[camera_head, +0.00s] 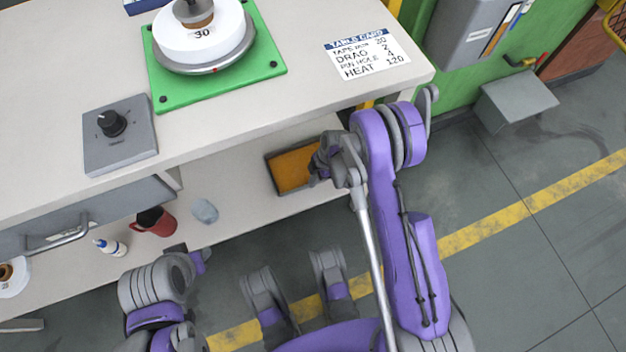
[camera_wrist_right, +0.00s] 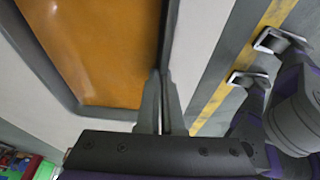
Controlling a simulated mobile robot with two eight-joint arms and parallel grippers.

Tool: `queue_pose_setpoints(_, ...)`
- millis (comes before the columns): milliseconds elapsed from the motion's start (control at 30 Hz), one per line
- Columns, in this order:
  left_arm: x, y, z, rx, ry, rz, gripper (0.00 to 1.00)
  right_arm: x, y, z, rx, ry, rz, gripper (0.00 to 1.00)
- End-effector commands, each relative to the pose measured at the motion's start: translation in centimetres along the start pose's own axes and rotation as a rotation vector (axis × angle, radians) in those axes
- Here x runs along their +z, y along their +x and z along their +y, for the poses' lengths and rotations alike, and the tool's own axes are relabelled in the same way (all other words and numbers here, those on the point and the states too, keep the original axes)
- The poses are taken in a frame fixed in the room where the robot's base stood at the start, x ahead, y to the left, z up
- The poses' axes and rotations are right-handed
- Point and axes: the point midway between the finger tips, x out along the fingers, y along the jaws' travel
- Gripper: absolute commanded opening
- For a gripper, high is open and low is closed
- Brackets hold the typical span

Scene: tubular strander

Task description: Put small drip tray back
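The small drip tray (camera_head: 292,168), a dark grey rectangular tray with an orange inside, is over the lower shelf near its front edge. In the right wrist view the tray (camera_wrist_right: 95,45) fills the upper left. My right gripper (camera_head: 320,168) is at the tray's right side. In the wrist view the gripper's fingers (camera_wrist_right: 163,78) are close together with the tray's rim between them. I cannot tell whether the tray rests on the shelf or is slightly raised. My left gripper (camera_head: 197,258) is in front of the lower shelf, away from the tray; its fingers are unclear.
The lower shelf (camera_head: 235,185) also holds a red mug (camera_head: 160,226), a white bottle (camera_head: 112,247) and a grey-blue lump (camera_head: 205,211). The worktop (camera_head: 285,110) overhangs the shelf. A drawer with a handle (camera_head: 62,237) is at the left. Open floor lies at the right.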

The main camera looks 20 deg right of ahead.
Motion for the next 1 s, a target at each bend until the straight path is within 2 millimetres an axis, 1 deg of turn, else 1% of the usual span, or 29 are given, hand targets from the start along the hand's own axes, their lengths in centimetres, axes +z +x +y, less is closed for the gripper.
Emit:
queue_pose_setpoints(267, 0.0, 0.0, 0.0, 0.000, 0.000, 0.000, 0.39, 0.0, 0.1, 0.0, 0.000, 0.000, 0.000, 0.00)
queue_pose_setpoints(300, 0.0, 0.0, 0.0, 0.000, 0.000, 0.000, 0.39, 0.0, 0.1, 0.0, 0.000, 0.000, 0.000, 0.11)
queue_pose_setpoints(433, 0.0, 0.0, 0.0, 0.000, 0.000, 0.000, 0.39, 0.0, 0.1, 0.0, 0.000, 0.000, 0.000, 0.33)
queue_pose_setpoints(767, 0.0, -0.1, 0.0, 0.000, 0.000, 0.000, 0.39, 0.0, -0.2, 0.0, 0.000, 0.000, 0.000, 0.33)
queue_pose_setpoints(867, -0.1, -0.3, 0.0, 0.000, 0.000, -0.001, 0.39, 0.0, -1.4, 0.0, 0.000, 0.002, 0.000, 0.33)
queue_pose_setpoints(1000, -0.2, -0.9, 0.0, 0.000, 0.000, -0.001, 0.39, 0.0, -3.9, -0.1, 0.000, 0.002, 0.000, 0.33)
